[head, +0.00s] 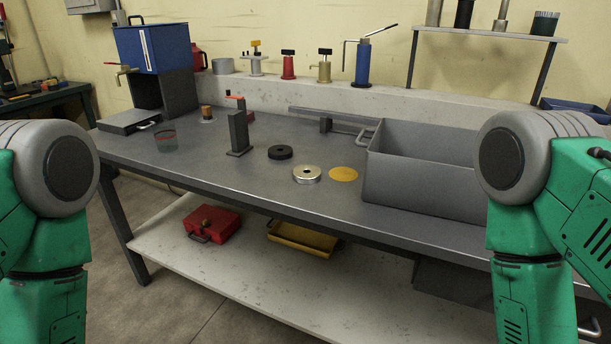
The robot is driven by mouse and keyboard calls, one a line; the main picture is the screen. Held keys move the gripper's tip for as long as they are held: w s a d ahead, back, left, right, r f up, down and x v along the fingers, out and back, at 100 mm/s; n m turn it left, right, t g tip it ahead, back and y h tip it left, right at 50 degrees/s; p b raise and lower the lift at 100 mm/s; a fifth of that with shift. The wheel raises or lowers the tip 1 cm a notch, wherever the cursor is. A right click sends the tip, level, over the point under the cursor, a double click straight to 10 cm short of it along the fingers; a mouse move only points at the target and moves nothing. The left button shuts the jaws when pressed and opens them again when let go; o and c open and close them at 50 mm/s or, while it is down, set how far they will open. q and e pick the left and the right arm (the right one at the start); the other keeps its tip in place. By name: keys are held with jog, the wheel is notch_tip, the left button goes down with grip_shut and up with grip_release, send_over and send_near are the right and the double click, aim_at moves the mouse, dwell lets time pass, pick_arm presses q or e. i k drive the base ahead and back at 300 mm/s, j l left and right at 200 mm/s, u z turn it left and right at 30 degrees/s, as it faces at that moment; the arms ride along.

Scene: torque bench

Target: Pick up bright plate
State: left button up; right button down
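The bright plate (307,174) is a shiny silver disc with a centre hole. It lies flat on the grey bench top (240,183) near the front edge, between a black disc and a flat yellow disc. My two green arms stand at the left and right edges of the head view, with only their upper parts showing. Both grippers are out of the picture, and nothing touches the plate.
A black disc (280,152) lies behind the plate, left of a flat yellow disc (343,174). A large grey bin (422,186) stands to the right. The bench front is clear.

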aim_at(304, 174)
jog(key=i+j+z, duration=0.1)
jog(key=i+j, duration=0.45)
jog(key=j, duration=0.3)
jog(key=i+j+z, duration=0.15)
jog(key=j, duration=0.25)
jog(key=i, duration=0.1)
